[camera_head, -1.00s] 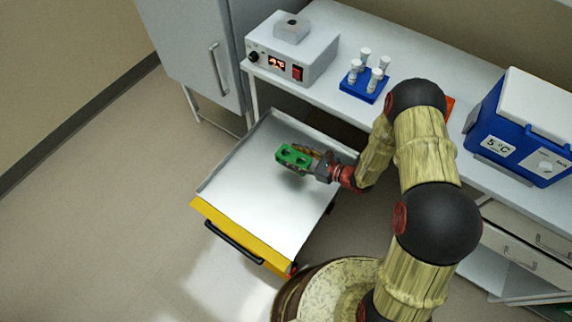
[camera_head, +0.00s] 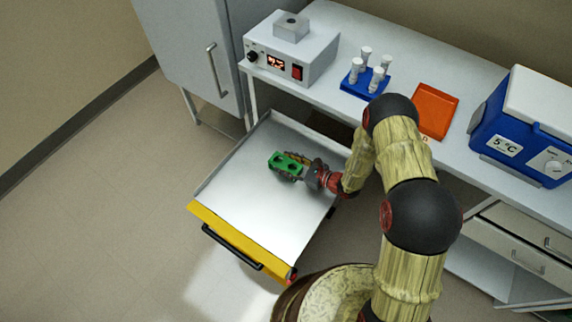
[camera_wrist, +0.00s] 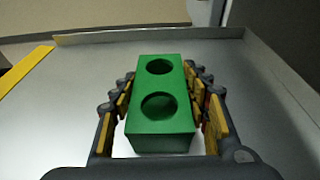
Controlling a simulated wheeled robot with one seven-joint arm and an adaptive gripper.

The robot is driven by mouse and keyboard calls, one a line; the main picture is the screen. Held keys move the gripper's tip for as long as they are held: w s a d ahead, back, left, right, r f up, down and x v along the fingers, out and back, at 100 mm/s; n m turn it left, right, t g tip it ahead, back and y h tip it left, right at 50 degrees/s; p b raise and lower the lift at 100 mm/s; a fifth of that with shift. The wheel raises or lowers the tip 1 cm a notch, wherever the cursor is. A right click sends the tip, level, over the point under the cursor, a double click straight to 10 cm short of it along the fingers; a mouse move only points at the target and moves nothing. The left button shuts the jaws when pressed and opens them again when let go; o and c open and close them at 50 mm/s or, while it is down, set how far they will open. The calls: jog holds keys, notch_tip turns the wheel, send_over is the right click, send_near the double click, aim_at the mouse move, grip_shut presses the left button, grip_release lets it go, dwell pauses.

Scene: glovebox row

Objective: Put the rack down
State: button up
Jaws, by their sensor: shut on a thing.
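The green rack (camera_head: 281,166) is a small block with two round holes in its top, and the holes look empty. In the wrist view the rack (camera_wrist: 160,128) sits between the two fingers of my gripper (camera_wrist: 161,100), which is shut on its sides. In the head view my gripper (camera_head: 300,168) holds the rack over the far part of a silver cart tray (camera_head: 250,215). I cannot tell whether the rack's underside touches the tray.
The tray has raised rims and a yellow front edge (camera_head: 235,238) with a black handle. On the bench stand a heater box (camera_head: 290,50), a blue rack with several white-capped tubes (camera_head: 366,83), an orange tray (camera_head: 436,108) and a blue cooler (camera_head: 522,135). The tray's near part is clear.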

jog(key=shift+f, duration=0.15)
jog(key=o, duration=1.2)
jog(key=shift+o, duration=0.4)
jog(key=shift+r, duration=0.2)
jog(key=p+v, duration=0.3)
jog(key=v, duration=0.9)
